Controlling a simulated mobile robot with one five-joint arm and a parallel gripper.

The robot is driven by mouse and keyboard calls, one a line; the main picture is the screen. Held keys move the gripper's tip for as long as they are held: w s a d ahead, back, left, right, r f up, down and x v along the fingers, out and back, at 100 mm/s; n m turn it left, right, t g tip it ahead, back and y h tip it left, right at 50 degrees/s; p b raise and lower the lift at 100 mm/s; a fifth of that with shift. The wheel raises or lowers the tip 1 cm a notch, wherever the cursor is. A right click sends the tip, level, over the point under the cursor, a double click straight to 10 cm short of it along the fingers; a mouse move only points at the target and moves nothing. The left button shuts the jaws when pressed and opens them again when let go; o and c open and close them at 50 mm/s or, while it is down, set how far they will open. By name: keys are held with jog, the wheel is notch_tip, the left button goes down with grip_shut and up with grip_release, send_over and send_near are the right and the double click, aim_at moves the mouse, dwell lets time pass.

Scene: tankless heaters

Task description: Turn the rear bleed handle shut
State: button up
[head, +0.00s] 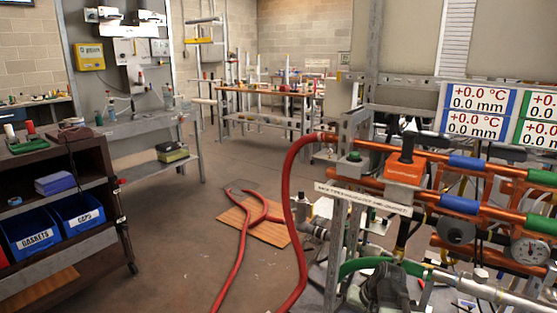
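The pipe rig stands at the right of the head view, with copper pipes (470,170) in blue and green sleeves. Pipes and fittings overlap and hide parts of the rig. My gripper is not in view.
A red hose (298,220) arches from the rig to the floor, across a brown board (255,222). A dark cart (70,190) with blue bins stands at left. A display panel (475,110) rises above the rig. Bare floor (175,230) lies between cart and hose.

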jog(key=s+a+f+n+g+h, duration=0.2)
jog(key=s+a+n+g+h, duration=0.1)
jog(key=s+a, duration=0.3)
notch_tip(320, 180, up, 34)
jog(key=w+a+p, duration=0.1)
jog(key=p, duration=3.2)
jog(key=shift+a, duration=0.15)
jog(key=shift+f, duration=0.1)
